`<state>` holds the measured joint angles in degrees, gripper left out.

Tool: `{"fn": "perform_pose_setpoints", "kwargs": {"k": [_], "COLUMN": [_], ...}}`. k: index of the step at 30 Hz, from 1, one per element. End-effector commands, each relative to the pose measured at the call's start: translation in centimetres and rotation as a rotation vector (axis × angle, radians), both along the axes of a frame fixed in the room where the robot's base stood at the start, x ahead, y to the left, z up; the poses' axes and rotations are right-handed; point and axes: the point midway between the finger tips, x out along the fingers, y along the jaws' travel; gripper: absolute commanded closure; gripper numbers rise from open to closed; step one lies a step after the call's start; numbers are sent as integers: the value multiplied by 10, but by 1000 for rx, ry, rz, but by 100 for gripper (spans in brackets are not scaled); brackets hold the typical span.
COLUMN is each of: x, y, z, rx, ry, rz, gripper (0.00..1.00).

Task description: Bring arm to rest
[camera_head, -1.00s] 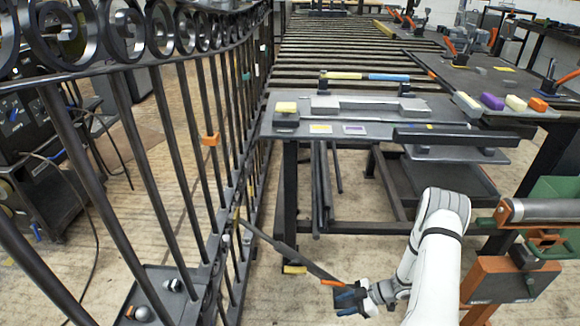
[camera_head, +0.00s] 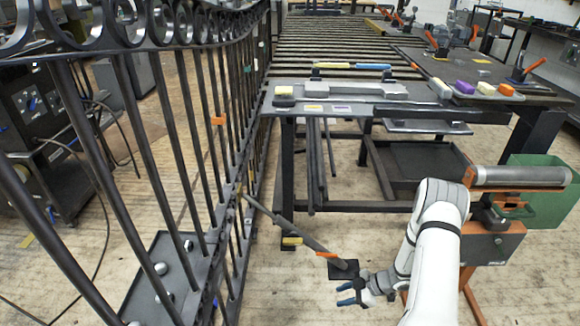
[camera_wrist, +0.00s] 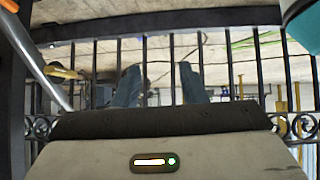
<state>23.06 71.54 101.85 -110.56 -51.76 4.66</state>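My gripper (camera_head: 345,295) is low over the floor in front of the workbench, at the end of my white arm. Its two blue fingertips stand apart with nothing visible between them. They also show spread in the wrist view (camera_wrist: 158,88). A dark bar (camera_head: 290,228) with an orange band slants down from the gate to a dark end plate (camera_head: 343,271). This plate is just above my gripper in the picture; I cannot tell whether they touch. The black scroll gate (camera_head: 180,140) stands at the left. Its bars (camera_wrist: 150,70) cross the wrist view beyond my fingers.
The workbench (camera_head: 440,105) holds bars and coloured blocks. A dark tray (camera_head: 150,250) with round pieces lies beyond the gate bars. An orange stand with a grey roller (camera_head: 520,177) and a green bin (camera_head: 545,190) is close right of my arm. Floor left of my gripper is clear.

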Motion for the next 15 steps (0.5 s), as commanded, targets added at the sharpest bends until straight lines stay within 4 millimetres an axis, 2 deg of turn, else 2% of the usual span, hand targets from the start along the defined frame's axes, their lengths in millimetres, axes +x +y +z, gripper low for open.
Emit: {"fn": "perform_pose_setpoints", "kwargs": {"k": [1,8,11,14,15], "x": [8,46,65,87,95], "y": [-2,-16,-23,-33,-38], "z": [13,64,96,142,164], "rx": [-23,-144,-210,-289,-325], "ry": [-14,-74,-105,-142,-157], "rz": [-16,-126,-192,-281,-326], "gripper": [62,62,62,62,62]}}
